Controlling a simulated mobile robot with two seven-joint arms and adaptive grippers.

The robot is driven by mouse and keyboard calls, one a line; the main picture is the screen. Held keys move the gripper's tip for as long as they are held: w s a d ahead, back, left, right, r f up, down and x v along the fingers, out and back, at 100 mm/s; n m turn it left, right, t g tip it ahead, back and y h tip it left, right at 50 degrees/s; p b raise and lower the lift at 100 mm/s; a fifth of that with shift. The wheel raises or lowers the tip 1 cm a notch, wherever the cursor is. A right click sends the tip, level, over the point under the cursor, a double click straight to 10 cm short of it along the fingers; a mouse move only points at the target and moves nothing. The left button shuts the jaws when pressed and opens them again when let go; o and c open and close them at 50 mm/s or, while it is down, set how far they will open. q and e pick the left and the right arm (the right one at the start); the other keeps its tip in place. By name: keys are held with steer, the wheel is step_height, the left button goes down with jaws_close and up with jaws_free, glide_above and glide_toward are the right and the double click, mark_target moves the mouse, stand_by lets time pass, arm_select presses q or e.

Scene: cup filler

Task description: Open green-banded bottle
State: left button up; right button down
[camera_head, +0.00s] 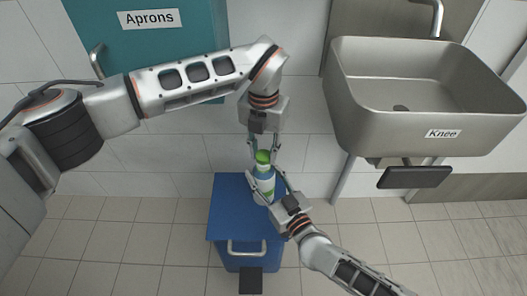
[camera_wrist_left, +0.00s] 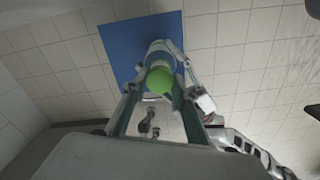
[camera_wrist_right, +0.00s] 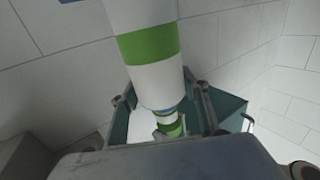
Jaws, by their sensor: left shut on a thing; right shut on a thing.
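The green-banded bottle (camera_head: 265,183) is held roughly upright above a blue bin, with its green cap (camera_head: 262,157) on top. My left gripper (camera_head: 263,153) comes from above and is shut on the cap; the cap also shows between its fingers in the left wrist view (camera_wrist_left: 159,80). My right gripper (camera_head: 265,191) comes from the lower right and is shut on the bottle's body. In the right wrist view the white body with its green band (camera_wrist_right: 148,45) fills the upper middle. A smaller green and white part below it is unclear.
The blue bin (camera_head: 225,215) with a metal handle stands directly below on the tiled floor. A steel sink (camera_head: 420,125) labelled Knee is on the right wall, with a dark knee plate (camera_head: 415,177) beneath. A teal Aprons cabinet (camera_head: 180,45) hangs at the left.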

mark_target(264, 155)
arm_select(q)
steer(key=shift+r, duration=1.8)
arm_select(e)
steer(key=c, duration=1)
jaws_free()
